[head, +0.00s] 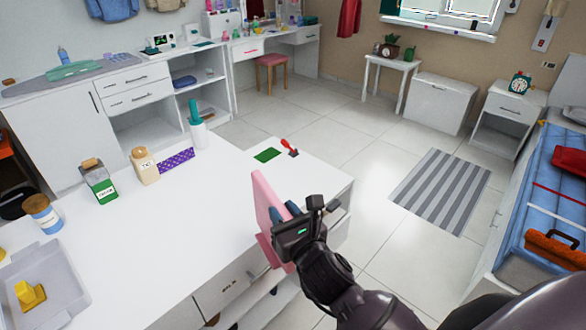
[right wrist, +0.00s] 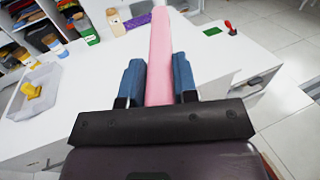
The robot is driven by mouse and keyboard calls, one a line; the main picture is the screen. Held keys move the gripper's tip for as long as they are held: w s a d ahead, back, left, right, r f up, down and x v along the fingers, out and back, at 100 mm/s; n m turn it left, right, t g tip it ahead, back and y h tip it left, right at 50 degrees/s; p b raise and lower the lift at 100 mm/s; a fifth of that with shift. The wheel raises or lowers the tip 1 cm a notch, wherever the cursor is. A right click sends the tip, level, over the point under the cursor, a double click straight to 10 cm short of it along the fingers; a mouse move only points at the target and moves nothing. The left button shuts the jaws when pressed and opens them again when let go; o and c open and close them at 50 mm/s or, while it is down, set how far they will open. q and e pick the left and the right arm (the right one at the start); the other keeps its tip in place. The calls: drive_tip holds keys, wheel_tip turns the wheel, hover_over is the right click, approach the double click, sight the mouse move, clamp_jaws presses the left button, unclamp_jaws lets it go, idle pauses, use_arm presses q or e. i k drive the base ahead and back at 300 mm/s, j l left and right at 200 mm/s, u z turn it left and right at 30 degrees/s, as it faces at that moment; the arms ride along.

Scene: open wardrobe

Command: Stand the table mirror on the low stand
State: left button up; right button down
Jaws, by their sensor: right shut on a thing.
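The table mirror (head: 266,205) is pink and is seen nearly edge-on at the front edge of the white counter, upright with a slight tilt. My right gripper (head: 284,219) is shut on it. In the right wrist view the mirror (right wrist: 160,62) is a long pink strip between the two blue fingers of the right gripper (right wrist: 159,82). Its glass face is not visible. Several low white pieces stand across the room, a small table (head: 390,64) and a closed box-like cabinet (head: 440,103) among them; I cannot tell which is the low stand. My left gripper is not in view.
The small table carries a plant. A striped rug (head: 441,190) lies on open floor. A bed is at right.

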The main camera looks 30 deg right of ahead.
sight(306, 183)
drive_tip(key=i+l, duration=0.15)
drive_tip(key=l, duration=0.2)
drive_tip(key=i+l, duration=0.1)
drive_tip(key=l, duration=0.25)
drive_tip(key=i+l, duration=0.15)
drive_tip(key=l, duration=0.2)
drive_tip(key=i+l, duration=0.1)
drive_tip(key=l, duration=0.2)
drive_tip(key=i+l, duration=0.15)
drive_tip(key=l, duration=0.2)
